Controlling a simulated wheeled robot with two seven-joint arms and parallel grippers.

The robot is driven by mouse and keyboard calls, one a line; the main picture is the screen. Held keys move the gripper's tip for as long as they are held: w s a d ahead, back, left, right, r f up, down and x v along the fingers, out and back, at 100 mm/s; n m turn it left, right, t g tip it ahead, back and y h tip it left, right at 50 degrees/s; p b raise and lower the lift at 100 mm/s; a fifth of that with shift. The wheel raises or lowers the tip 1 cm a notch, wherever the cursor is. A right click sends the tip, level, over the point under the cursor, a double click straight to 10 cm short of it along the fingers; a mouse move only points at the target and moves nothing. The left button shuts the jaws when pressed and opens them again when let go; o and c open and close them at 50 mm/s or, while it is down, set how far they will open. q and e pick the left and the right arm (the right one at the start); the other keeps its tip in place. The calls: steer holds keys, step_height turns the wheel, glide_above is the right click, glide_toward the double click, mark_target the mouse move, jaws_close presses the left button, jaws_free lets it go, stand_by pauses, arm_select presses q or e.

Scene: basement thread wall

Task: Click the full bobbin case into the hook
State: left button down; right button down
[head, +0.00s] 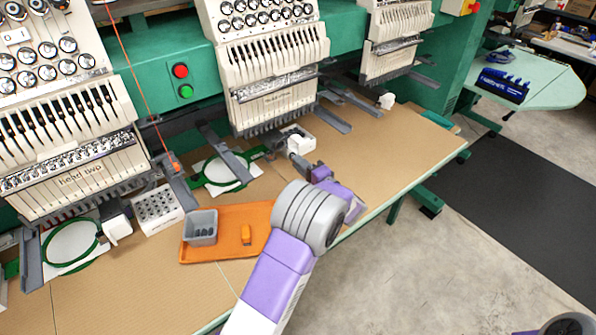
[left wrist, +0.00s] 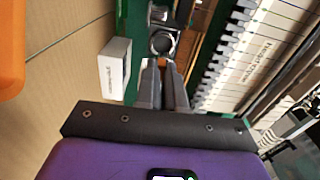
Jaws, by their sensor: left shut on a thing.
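My left gripper (head: 298,161) is at the front of the middle embroidery head, close to a small white block (head: 297,137). In the left wrist view its fingers (left wrist: 163,64) are closed together around something small, mostly hidden between them. A round metal ring with a dark centre (left wrist: 163,43) lies just past the fingertips, in line with them. I cannot tell whether this ring is the hook or the bobbin case, or whether it touches the fingers. The white block (left wrist: 114,67) stands to the left of the fingers there. My right gripper is out of view.
A white rack (head: 158,211) stands left. Green hoops (head: 222,171) and grey arms flank the work spot. The table's right part is clear.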

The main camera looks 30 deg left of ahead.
arm_select(q)
steer(key=x, duration=0.3)
steer(key=shift+a+p, duration=0.2)
steer(key=shift+p, duration=0.1)
steer(key=shift+b+x, duration=0.45)
steer(key=shift+x, duration=0.75)
steer(key=shift+b, duration=0.35)
steer(key=shift+w, duration=0.1)
steer(key=shift+w+a, duration=0.15)
steer(key=shift+a, duration=0.35)
steer(key=c, duration=1.2)
jaws_free()
steer(key=shift+o, duration=0.2)
